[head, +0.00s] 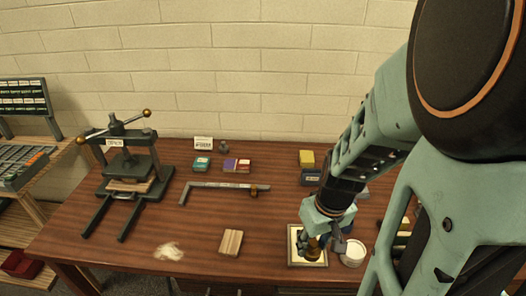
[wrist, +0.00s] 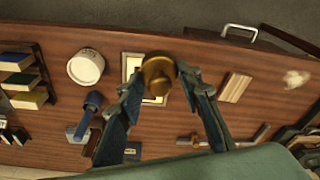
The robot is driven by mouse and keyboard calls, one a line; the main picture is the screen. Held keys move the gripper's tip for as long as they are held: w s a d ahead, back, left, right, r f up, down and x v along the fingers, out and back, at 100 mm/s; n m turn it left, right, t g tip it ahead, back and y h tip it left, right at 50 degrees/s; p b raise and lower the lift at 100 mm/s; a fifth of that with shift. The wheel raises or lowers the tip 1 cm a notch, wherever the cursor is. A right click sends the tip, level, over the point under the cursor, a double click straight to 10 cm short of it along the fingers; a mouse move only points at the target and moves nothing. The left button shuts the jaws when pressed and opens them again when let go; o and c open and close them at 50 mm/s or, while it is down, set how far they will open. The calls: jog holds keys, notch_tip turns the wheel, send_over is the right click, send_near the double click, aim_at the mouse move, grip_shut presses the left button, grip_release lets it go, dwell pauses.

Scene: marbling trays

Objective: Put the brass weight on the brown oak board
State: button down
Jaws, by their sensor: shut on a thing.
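The brass weight (wrist: 157,75) is between the fingers of my gripper (wrist: 160,88) in the wrist view, and the gripper is shut on it. In the head view the weight (head: 313,250) shows below my gripper (head: 322,238), in front of a pale framed tray (head: 292,262). I cannot tell whether it touches the tray. The brown oak board (head: 231,242), a small striped wooden slab, lies flat and bare on the table to the left of the gripper. It also shows in the wrist view (wrist: 235,87), right of the gripper.
A white tub (head: 353,256) stands right of the tray. A metal bar with a brass knob (head: 215,186) lies behind the board. A press (head: 125,165) stands at the left. Pale powder (head: 168,251) lies left of the board. The table between board and tray is clear.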

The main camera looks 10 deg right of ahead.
jog(key=w+d+f+b, duration=0.1)
jog(key=w+f+b, duration=0.1)
jog(key=w+f, duration=0.1)
jog(key=w+d+f+b, duration=0.2)
jog(key=w+f, duration=0.1)
jog(key=w, duration=0.1)
jog(key=w+d+f+b, duration=0.1)
jog(key=w+f, duration=0.1)
jog(key=w, duration=0.2)
jog(key=shift+w+d+f+b, duration=0.15)
jog(key=shift+d+f+b, duration=0.1)
jog(key=shift+f+b, duration=0.15)
jog(key=shift+w+d+f+b, duration=0.15)
jog(key=shift+f+b, duration=0.45)
jog(key=shift+f, duration=0.3)
jog(key=shift+w+a+f+b, duration=0.15)
jog(key=shift+f+b, duration=0.45)
jog(key=shift+f, duration=0.3)
jog(key=shift+d, duration=0.1)
jog(key=shift+f, duration=0.2)
jog(key=c, duration=1.4)
grip_release()
jog(key=shift+s, duration=0.1)
jog(key=shift+r, duration=0.15)
jog(key=r, duration=0.4)
jog(key=s+r, duration=0.1)
jog(key=r, duration=0.7)
jog(key=shift+s, duration=0.4)
